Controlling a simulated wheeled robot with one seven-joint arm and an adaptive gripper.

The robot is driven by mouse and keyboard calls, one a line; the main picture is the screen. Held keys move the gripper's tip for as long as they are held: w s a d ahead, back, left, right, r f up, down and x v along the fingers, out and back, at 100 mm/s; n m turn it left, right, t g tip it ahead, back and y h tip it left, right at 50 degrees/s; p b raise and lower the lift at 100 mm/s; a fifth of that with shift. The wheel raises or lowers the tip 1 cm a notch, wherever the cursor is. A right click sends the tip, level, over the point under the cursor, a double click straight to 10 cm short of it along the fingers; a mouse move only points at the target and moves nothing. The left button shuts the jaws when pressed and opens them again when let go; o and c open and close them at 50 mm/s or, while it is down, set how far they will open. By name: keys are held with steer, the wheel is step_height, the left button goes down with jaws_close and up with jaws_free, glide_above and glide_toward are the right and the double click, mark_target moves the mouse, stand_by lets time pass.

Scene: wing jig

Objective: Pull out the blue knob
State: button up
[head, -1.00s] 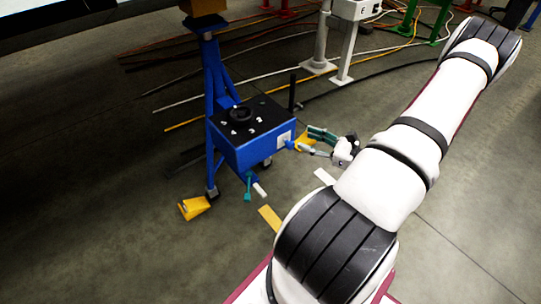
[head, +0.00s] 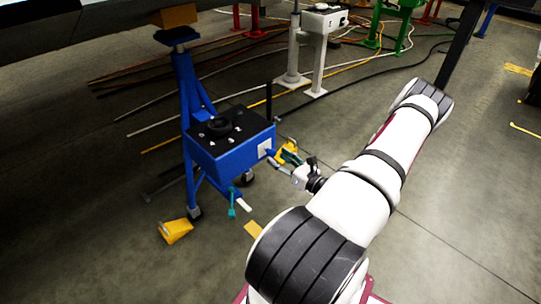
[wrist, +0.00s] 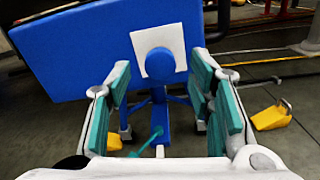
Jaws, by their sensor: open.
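The blue knob (wrist: 160,63) is a round blue piece on a white square plate (wrist: 174,40) on the side of a blue box. In the head view the knob (head: 270,153) is small at the box's right face. My gripper (wrist: 160,84) is open, with one teal-padded finger on either side of the knob in the wrist view. Nothing is held between the fingers. In the head view my gripper (head: 284,161) is close to the plate. I cannot tell whether the fingertips reach past the knob or touch it.
The blue box (head: 232,156) has a black top with a round black part and stands by a blue stand (head: 188,100). Yellow wedges lie on the floor, one at left (head: 175,231). Cables and bars run across the floor behind. Open floor lies at the right.

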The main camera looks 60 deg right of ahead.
mark_target(274, 154)
steer(key=shift+b+x, duration=0.5)
steer(key=shift+x, duration=1.9)
steer(key=shift+s, duration=0.1)
jaws_close()
